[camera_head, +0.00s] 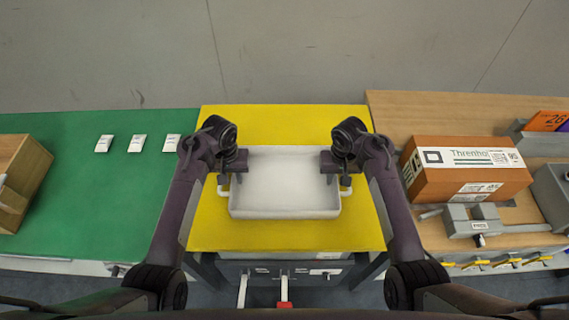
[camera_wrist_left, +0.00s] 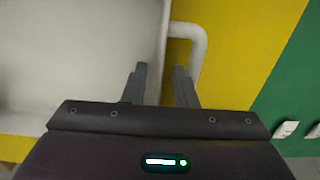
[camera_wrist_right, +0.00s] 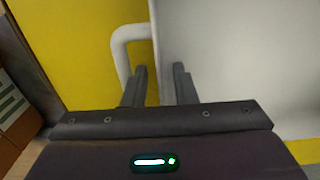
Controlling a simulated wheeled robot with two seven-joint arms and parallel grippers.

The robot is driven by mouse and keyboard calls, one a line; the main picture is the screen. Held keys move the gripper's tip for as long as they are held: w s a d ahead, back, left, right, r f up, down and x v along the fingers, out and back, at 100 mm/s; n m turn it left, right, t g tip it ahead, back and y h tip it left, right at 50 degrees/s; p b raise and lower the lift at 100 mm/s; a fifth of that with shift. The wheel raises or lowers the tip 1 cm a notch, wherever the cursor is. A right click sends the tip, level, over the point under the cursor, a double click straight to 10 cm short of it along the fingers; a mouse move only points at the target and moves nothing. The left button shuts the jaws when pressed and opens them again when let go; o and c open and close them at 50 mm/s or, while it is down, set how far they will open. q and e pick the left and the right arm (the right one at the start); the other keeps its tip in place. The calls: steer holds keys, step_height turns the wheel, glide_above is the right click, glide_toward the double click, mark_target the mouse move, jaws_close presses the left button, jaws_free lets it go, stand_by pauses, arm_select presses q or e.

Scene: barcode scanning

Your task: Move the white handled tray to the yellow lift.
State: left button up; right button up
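The white handled tray (camera_head: 284,212) is upright, empty and level over the yellow lift (camera_head: 285,238), near its middle. It appears to rest on the lift's top. My left gripper (camera_head: 229,182) is at its left side. In the left wrist view, the parted fingers (camera_wrist_left: 160,72) straddle the tray's side wall, next to the white handle (camera_wrist_left: 198,42). My right gripper (camera_head: 343,182) is at the tray's right side. In the right wrist view, its parted fingers (camera_wrist_right: 159,70) straddle the other side wall beside the handle (camera_wrist_right: 118,48). Neither gripper is closed on the tray.
A wooden table (camera_head: 395,110) on the right holds an orange-brown carton (camera_head: 440,185) and a grey device (camera_head: 478,222). The lift's far and near strips are clear.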

arm_select(q)
step_height(320, 180, up, 6)
steer(key=shift+r, duration=0.4)
arm_select(e)
steer(key=shift+r, duration=0.2)
step_height(320, 180, up, 7)
steer(key=shift+r, duration=0.1)
stand_by(0.3)
